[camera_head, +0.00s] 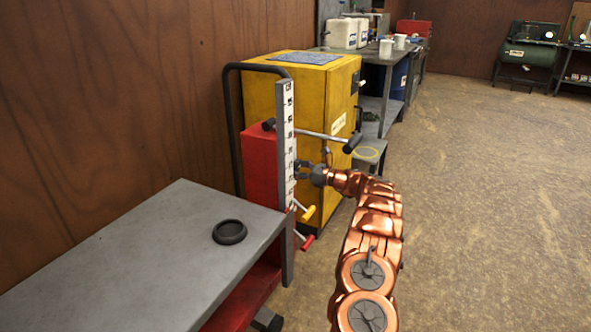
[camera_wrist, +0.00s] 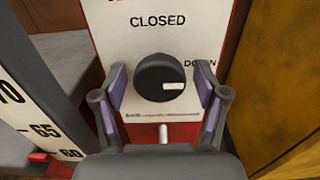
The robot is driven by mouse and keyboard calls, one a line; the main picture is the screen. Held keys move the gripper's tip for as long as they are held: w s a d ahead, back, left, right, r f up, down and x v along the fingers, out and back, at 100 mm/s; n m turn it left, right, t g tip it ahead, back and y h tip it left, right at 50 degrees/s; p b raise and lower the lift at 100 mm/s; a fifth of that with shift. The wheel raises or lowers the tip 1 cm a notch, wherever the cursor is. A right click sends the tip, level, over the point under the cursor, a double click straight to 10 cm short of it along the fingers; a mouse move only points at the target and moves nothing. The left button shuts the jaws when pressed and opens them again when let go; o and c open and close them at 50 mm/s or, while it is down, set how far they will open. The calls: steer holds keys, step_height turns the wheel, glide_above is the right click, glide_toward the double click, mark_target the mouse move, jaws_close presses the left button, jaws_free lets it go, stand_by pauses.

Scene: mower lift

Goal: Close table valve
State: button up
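The valve is a round black knob (camera_wrist: 152,72) on a white plate (camera_wrist: 205,30) in the wrist view. CLOSED is printed above it, and DOWN, partly hidden, is to its right. The knob's white mark points to the right. My gripper (camera_wrist: 162,84) is open, with one purple-padded finger on each side of the knob and a visible gap on both sides. In the head view my gripper (camera_head: 305,171) is at the red lift column (camera_head: 258,165), behind the ruler post; the knob is hidden there.
A numbered ruler post (camera_head: 286,150) stands close left of my gripper. Yellow (camera_head: 306,212) and red (camera_head: 308,242) levers are below it. A grey lift table (camera_head: 150,250) bears a black ring (camera_head: 229,232). A yellow cabinet (camera_head: 325,95) stands behind. The floor at right is clear.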

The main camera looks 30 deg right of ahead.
steer(key=c, duration=1)
steer(key=shift+c, duration=0.2)
steer(key=shift+n, duration=0.3)
steer(key=n+b, duration=0.2)
steer(key=n, duration=0.1)
steer(key=shift+f, duration=0.1)
steer(key=n+b, duration=0.4)
steer(key=shift+n, duration=0.4)
steer(key=n+b, duration=0.3)
steer(key=n, duration=0.1)
steer(key=shift+n+b, duration=0.3)
steer(key=shift+b, duration=0.1)
steer(key=n+b, duration=0.3)
steer(key=shift+n, duration=0.4)
steer(key=shift+n+b, duration=0.35)
steer(key=shift+n, duration=0.15)
steer(key=shift+r, duration=0.25)
